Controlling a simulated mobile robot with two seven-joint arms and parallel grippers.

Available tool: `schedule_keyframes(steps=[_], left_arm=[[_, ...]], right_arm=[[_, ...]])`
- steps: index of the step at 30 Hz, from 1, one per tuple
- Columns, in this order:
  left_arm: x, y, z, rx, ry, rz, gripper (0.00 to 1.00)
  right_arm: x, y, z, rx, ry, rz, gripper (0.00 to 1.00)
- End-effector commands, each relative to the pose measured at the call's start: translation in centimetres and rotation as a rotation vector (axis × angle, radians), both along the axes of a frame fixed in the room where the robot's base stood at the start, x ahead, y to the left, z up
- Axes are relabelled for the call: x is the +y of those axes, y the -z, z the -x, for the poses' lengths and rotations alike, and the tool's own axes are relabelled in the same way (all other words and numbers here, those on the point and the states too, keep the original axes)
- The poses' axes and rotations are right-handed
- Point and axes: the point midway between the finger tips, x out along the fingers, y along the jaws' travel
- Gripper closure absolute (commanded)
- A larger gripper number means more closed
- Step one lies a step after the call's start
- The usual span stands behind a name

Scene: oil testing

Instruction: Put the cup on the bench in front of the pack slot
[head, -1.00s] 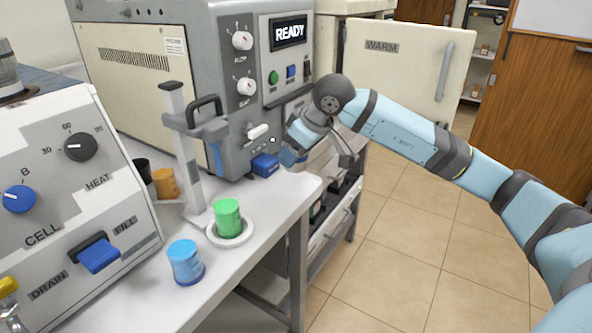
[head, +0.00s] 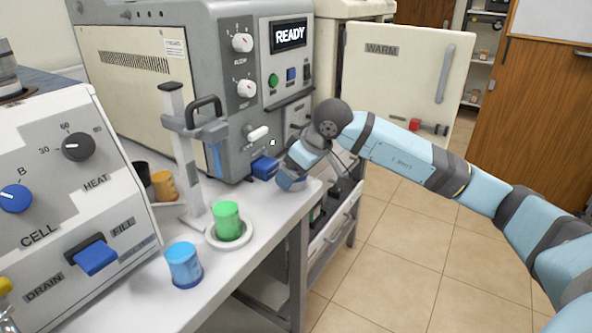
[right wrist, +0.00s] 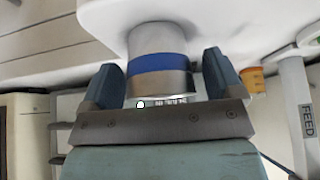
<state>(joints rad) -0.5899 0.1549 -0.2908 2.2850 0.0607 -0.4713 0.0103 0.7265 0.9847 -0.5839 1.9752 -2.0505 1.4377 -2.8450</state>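In the right wrist view a metal cup (right wrist: 162,82) with a blue band sits between the two fingers of my right gripper (right wrist: 164,78). In the head view my right gripper (head: 290,180) is low at the bench's (head: 240,262) right end, in front of the grey machine (head: 215,110) with the READY display. The cup is hidden there behind the gripper. A blue part (head: 264,167) juts from the machine's base beside it. My left gripper is not in view.
A green cup (head: 228,222) stands on a round white base under a post with a black handle. A light-blue cup (head: 184,265) is nearer. Orange (head: 163,186) and black cups stand behind. A control box (head: 75,200) fills the left. The WARM door (head: 400,75) stands behind my arm.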

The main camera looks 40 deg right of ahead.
Motion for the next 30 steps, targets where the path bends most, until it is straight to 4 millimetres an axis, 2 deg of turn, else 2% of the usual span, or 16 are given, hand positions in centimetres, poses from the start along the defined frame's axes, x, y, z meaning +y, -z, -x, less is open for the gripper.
schedule_keyframes(steps=[7,11,17,24,30], left_arm=[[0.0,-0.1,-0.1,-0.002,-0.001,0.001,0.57],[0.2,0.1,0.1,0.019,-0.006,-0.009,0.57],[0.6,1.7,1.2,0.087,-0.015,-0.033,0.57],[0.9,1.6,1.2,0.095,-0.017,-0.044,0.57],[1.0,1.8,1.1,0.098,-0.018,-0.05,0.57]], right_arm=[[0.0,-0.1,0.0,0.0,0.0,0.0,0.14],[-0.2,-0.9,0.2,-0.002,0.001,0.001,0.14],[-1.0,-4.5,2.0,-0.003,0.002,0.002,0.14],[-1.9,-8.7,4.3,-0.002,0.001,0.001,0.14],[-2.2,-10.4,5.3,0.0,0.001,0.0,0.14]])
